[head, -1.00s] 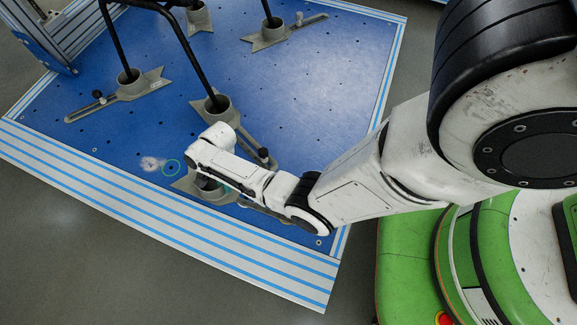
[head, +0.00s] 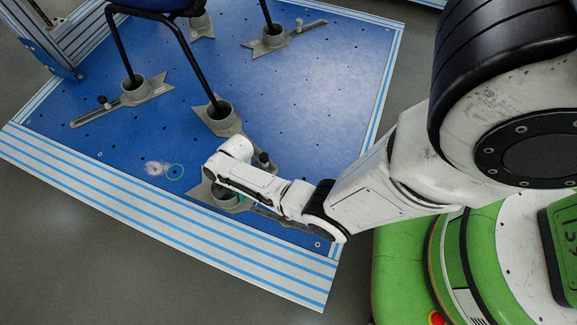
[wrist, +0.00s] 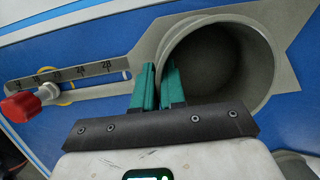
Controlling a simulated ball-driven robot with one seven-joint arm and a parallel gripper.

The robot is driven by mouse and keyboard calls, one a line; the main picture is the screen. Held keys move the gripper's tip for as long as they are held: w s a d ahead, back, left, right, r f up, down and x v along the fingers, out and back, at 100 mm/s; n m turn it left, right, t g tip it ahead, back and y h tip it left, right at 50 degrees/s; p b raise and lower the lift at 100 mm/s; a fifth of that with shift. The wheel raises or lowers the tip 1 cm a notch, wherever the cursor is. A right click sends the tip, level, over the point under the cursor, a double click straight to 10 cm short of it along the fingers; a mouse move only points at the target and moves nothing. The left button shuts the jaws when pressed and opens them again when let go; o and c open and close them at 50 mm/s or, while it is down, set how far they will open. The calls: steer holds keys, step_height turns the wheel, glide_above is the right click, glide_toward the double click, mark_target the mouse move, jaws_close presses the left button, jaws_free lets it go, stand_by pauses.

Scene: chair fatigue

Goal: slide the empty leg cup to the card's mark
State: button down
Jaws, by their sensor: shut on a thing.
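The empty leg cup (wrist: 222,62) is a grey round cup on a pointed grey base with a slotted arm. In the wrist view its inside is bare. My gripper (wrist: 158,84) has teal fingers closed on the cup's near left wall, one inside the rim and one outside. In the head view the cup's base (head: 200,194) shows at the front of the blue plate, and my wrist hides much of the cup. The slotted arm carries a numbered scale (wrist: 80,72) and a red knob (wrist: 20,107). No card is seen for certain.
Behind stand other leg cups (head: 218,112) holding dark chair legs (head: 190,65). A striped edge (head: 170,220) runs along the front.

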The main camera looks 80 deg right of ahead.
steer(key=shift+s+a+p, duration=0.2)
steer(key=shift+s+p, duration=0.45)
steer(key=shift+s, duration=0.35)
steer(key=shift+s+a+p, duration=0.2)
steer(key=shift+s+p, duration=0.4)
steer(key=shift+s, duration=0.45)
steer(key=shift+s+a+p, duration=0.2)
steer(key=shift+s+p, duration=0.45)
steer(key=shift+s, duration=0.35)
steer(key=c, duration=1.3)
jaws_free()
steer(key=shift+c, duration=0.2)
steer(key=shift+w, duration=0.1)
steer(key=shift+r, duration=0.1)
step_height(320, 180, up, 6)
steer(key=p, duration=0.6)
